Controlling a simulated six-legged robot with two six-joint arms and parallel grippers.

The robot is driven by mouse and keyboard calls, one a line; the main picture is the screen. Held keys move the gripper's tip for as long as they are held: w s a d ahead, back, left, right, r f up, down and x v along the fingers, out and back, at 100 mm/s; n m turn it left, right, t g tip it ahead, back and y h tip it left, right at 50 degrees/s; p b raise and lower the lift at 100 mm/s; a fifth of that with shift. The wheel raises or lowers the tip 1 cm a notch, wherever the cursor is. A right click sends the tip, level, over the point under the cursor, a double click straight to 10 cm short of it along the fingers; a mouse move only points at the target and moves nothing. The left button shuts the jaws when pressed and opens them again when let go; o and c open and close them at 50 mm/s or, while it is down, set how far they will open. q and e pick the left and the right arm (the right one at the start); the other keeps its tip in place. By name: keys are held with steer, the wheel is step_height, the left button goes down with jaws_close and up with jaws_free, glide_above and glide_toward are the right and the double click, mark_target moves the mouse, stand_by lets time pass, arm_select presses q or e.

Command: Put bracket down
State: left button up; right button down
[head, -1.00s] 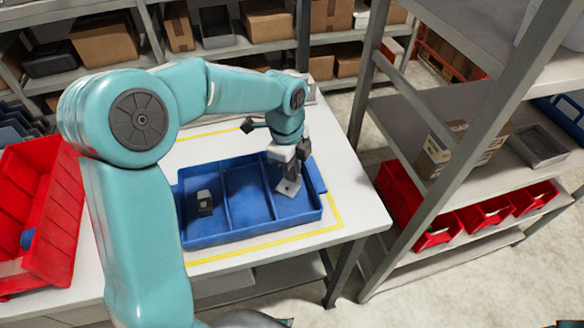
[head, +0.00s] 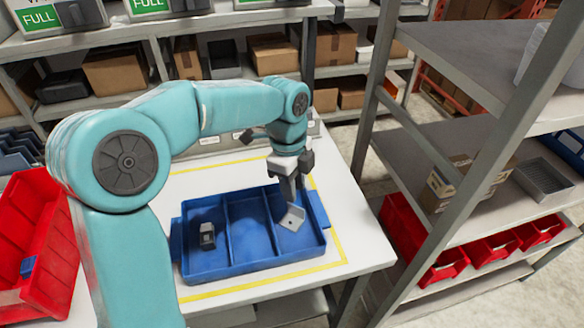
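The bracket (head: 292,218) is a small light grey angled plate with a hole. It shows in the right compartment of the blue divided tray (head: 217,271); I cannot tell whether it rests on the floor there. My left gripper (head: 291,197) points down into that compartment from above. Its narrow grey fingers end at the bracket's upper edge in the picture. The gap between the fingers is hidden, so I cannot tell whether they grip the bracket. A second small dark grey part (head: 207,236) stands in the tray's left compartment; the middle compartment is empty. My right gripper is out of view.
The tray sits on a white table inside a yellow outline (head: 318,270). A red bin (head: 35,240) is at the left. A metal rack (head: 420,180) with red bins (head: 440,262) stands close at the right. Shelves with cardboard boxes (head: 275,55) are behind.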

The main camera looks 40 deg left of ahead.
arm_select(q)
step_height(320, 180, up, 6)
steer(key=shift+a, duration=0.25)
stand_by(0.4)
